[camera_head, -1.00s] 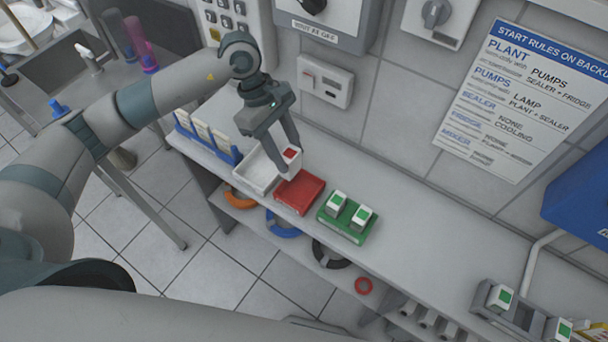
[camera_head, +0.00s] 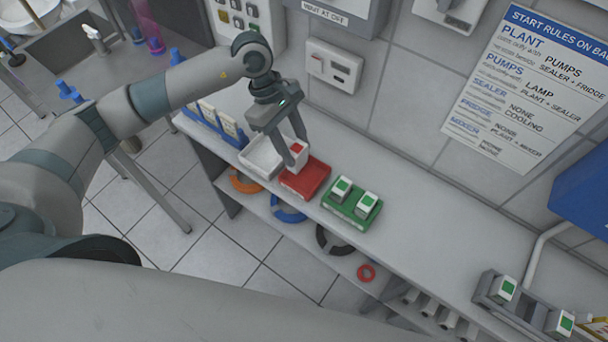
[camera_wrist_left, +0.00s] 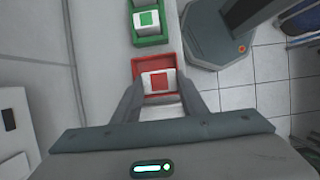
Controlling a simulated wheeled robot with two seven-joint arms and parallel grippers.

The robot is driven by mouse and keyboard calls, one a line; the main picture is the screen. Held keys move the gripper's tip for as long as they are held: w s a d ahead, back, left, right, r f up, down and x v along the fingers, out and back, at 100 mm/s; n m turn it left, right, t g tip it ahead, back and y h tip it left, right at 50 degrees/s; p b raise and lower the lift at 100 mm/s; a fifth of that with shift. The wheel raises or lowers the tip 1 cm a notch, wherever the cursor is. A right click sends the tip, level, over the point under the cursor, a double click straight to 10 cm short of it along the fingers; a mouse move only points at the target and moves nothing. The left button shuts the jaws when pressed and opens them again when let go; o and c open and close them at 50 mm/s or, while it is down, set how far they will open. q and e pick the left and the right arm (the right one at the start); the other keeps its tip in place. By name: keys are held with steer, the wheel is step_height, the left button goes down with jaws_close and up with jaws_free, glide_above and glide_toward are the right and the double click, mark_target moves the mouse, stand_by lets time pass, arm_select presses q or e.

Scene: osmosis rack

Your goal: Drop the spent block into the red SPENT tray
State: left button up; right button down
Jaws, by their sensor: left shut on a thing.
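The spent block, white with a red square on top (camera_head: 298,149), is held between the fingers of my left gripper (camera_head: 295,152). In the left wrist view the block (camera_wrist_left: 159,82) sits between the fingertips, with the red tray (camera_wrist_left: 153,65) behind and below it. The red SPENT tray (camera_head: 309,182) rests on the counter. In the head view the block overlaps the tray's upper left edge; I cannot tell how high above it. My right gripper is not in view.
A green tray (camera_head: 345,213) with two green-marked blocks stands right of the red tray. A white tray (camera_head: 256,164) is just left, then a blue rack (camera_head: 214,124). The wall with a socket box (camera_head: 335,66) rises behind.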

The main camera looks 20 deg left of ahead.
arm_select(q)
steer(key=shift+f, duration=0.95)
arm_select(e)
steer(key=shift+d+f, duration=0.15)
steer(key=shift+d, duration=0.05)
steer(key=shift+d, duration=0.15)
arm_select(q)
steer(key=o, duration=1.2)
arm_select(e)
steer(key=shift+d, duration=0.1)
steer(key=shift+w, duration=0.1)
